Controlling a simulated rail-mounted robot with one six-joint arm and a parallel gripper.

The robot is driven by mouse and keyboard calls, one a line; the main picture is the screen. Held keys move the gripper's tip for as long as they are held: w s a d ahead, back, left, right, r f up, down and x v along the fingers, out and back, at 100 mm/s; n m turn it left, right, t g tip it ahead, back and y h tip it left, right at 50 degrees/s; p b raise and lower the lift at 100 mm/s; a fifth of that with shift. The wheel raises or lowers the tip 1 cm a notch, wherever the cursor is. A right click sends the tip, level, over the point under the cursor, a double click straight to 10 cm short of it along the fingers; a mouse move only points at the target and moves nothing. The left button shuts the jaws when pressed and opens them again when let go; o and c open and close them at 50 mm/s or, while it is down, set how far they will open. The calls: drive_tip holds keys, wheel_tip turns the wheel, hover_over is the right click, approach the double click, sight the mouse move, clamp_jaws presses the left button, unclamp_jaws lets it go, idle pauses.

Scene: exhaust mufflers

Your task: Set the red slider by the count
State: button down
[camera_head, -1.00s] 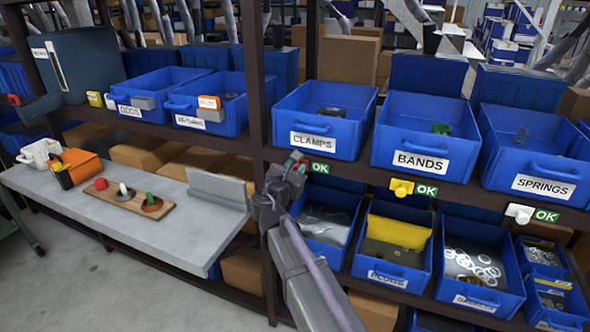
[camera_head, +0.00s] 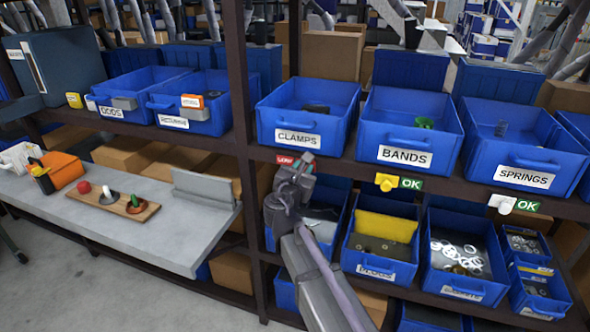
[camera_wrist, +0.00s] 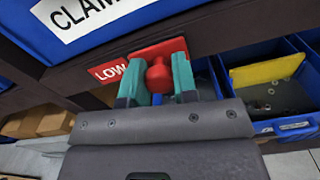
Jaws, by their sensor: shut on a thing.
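The red slider (camera_wrist: 158,76) is on the shelf's front edge under the CLAMPS bin (camera_head: 272,138). In the wrist view my gripper (camera_wrist: 157,82) has its two teal fingers closed on the slider's knob, one on each side. A red LOW sign (camera_wrist: 110,72) shows just left of the slider; it also shows in the head view (camera_head: 286,160). In the head view my gripper (camera_head: 303,160) hides most of the slider. A dark item (camera_head: 316,108) lies in the CLAMPS bin; how many pieces it is I cannot tell.
To the right are the BANDS bin (camera_head: 375,135) with a yellow slider (camera_head: 387,182) and the SPRINGS bin (camera_head: 482,160) with a white slider (camera_head: 501,203), both showing green OK. A grey bench (camera_head: 100,225) is at left.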

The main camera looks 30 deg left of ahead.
drive_tip(key=shift+d, duration=0.15)
drive_tip(key=c, duration=0.9)
unclamp_jaws()
drive_tip(key=v, duration=1)
drive_tip(key=shift+s+d, duration=0.1)
drive_tip(key=shift+s, duration=0.25)
